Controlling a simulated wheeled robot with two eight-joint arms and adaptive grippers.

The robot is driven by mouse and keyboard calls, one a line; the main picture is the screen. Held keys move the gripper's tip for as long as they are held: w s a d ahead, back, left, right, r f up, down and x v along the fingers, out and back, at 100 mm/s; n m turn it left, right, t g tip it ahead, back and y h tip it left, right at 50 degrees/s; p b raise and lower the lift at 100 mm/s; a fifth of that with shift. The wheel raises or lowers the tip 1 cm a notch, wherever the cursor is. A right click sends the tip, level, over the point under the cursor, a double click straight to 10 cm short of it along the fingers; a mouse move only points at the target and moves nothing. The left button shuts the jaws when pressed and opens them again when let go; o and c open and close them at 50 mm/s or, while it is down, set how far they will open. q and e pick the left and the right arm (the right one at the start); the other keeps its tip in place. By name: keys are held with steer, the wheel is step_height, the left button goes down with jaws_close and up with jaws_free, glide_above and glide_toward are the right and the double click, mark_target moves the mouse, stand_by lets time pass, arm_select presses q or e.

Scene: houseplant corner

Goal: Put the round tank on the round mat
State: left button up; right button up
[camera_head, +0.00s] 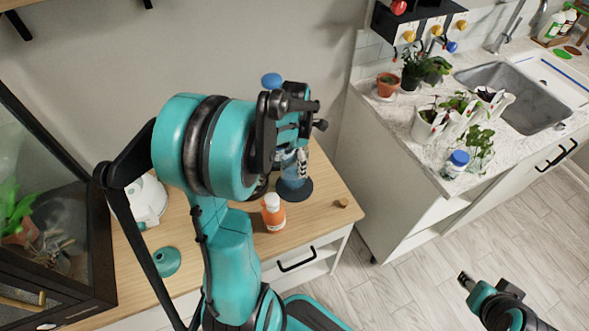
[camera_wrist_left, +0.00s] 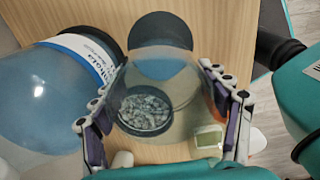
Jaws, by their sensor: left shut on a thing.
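The round tank is a clear glass bowl with grey pebbles (camera_wrist_left: 148,112) at its bottom. In the left wrist view my left gripper (camera_wrist_left: 166,115) has its fingers on both sides of the tank and is shut on it. A dark round mat (camera_wrist_left: 160,25) lies beyond the tank, its near part seen through the glass; the tank appears apart from its centre. In the head view my left gripper (camera_head: 292,125) is over the wooden cabinet and largely hides the tank. My right gripper (camera_head: 465,281) shows only partly at lower right; its opening is unclear.
A blue labelled bottle (camera_wrist_left: 45,95) is close left of the tank. On the cabinet (camera_head: 325,180) stand an orange bottle (camera_head: 273,215), a small cork-like piece (camera_head: 341,202) and a teal saucer (camera_head: 167,262). A dark-framed terrarium (camera_head: 75,235) fills the left. A sink counter (camera_head: 440,170) with plants stands right.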

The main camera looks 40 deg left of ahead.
arm_select(q)
step_height(320, 180, down, 4)
steer(key=shift+b, duration=0.95)
steer(key=shift+r, duration=0.1)
steer(key=o, duration=0.9)
steer(key=shift+f, duration=0.2)
steer(key=o, duration=0.5)
steer(key=shift+c, duration=0.2)
steer(key=shift+r, duration=0.1)
